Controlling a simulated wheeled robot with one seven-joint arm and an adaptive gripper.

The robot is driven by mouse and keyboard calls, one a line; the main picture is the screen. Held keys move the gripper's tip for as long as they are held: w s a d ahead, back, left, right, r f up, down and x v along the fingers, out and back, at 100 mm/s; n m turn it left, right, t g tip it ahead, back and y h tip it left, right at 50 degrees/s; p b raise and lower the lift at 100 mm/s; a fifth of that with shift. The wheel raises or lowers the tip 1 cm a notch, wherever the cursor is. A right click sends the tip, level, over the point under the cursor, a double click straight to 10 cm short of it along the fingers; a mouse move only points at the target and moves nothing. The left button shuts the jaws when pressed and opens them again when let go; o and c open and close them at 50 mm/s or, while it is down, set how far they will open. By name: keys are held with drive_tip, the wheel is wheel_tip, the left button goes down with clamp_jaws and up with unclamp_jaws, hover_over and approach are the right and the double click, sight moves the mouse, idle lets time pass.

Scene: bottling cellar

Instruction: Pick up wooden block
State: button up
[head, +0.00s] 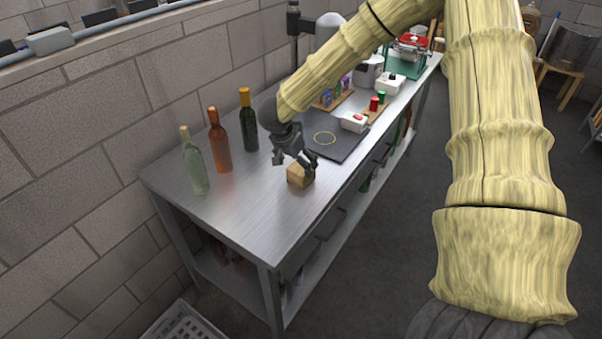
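The wooden block (298,177) is a small tan cube on the bare metal top of the workbench (240,215), near its front edge. My gripper (294,166) is just above and behind the block, pointing down, with its fingers spread apart. One finger is by the block's upper right side and the other is off to its upper left. I cannot tell whether a finger touches the block. The block appears to rest on the bench.
Three bottles, pale green (194,165), orange-brown (220,143) and dark green (248,122), stand left of my gripper along the wall. A dark mat (345,148) with a yellow ring lies behind it. The bench's near end is clear.

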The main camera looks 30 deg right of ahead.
sight(301, 167)
drive_tip(key=shift+p+x, duration=0.7)
drive_tip(key=shift+x, duration=1.75)
drive_tip(key=shift+s, duration=0.1)
drive_tip(key=c, duration=1.2)
